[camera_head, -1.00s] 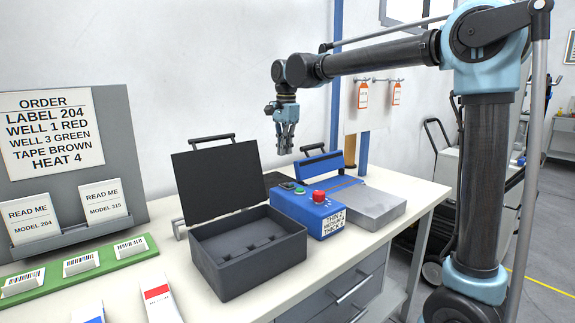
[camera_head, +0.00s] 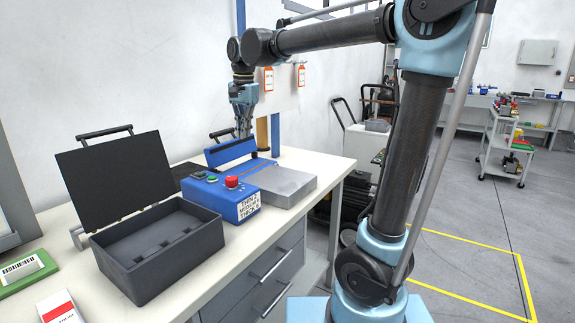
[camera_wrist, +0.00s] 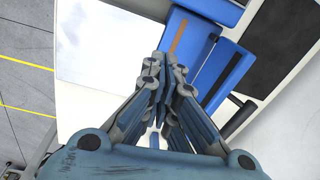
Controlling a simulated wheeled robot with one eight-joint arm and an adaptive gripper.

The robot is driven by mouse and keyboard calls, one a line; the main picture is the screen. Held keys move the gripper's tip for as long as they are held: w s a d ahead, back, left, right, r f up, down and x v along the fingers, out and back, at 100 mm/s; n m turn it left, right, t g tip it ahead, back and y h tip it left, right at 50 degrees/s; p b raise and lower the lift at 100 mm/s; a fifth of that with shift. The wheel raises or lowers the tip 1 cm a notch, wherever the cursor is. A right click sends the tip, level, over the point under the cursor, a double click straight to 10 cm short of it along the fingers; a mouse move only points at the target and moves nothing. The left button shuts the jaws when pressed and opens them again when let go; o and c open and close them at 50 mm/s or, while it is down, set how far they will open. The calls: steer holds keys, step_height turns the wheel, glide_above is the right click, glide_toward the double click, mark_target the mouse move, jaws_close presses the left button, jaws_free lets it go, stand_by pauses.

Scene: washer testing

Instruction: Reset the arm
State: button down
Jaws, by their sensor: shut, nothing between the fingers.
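My gripper (camera_head: 243,126) hangs down from my bent arm, above the back of the workbench and behind the blue machine. Its fingers are together and hold nothing. In the wrist view my gripper (camera_wrist: 169,68) points toward the blue machine and the pale bench top. The blue machine (camera_head: 228,203) has a red button, a green button and a grey plate at its right. Its raised blue bar (camera_head: 229,152) stands behind it, below and left of my gripper.
An open dark case (camera_head: 157,250) stands on the workbench (camera_head: 62,243) left of the machine. Orange tags (camera_head: 268,79) hang behind my gripper. A cart (camera_head: 365,145) stands past the bench's right end. Open floor with yellow lines (camera_head: 520,275) lies at the right.

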steer(key=s+d+f+n, duration=0.1)
steer(key=s+d+f, duration=0.15)
steer(key=d, duration=0.45)
steer(key=s+d+f+n, duration=0.15)
steer(key=d+f, duration=0.25)
steer(key=d, duration=0.4)
steer(key=s+d+f, duration=0.3)
steer(key=d, duration=0.4)
steer(key=s+d+f+n, duration=0.1)
steer(key=s+d+f, duration=0.5)
steer(key=f, duration=0.2)
steer(key=s+d+f+n+t, duration=0.1)
steer(key=s+d+f, duration=0.5)
steer(key=f, duration=0.3)
steer(key=shift+s+f+h, duration=0.25)
steer(key=shift+s+h, duration=0.05)
steer(key=shift+s, duration=0.35)
steer(key=shift+n, duration=0.25)
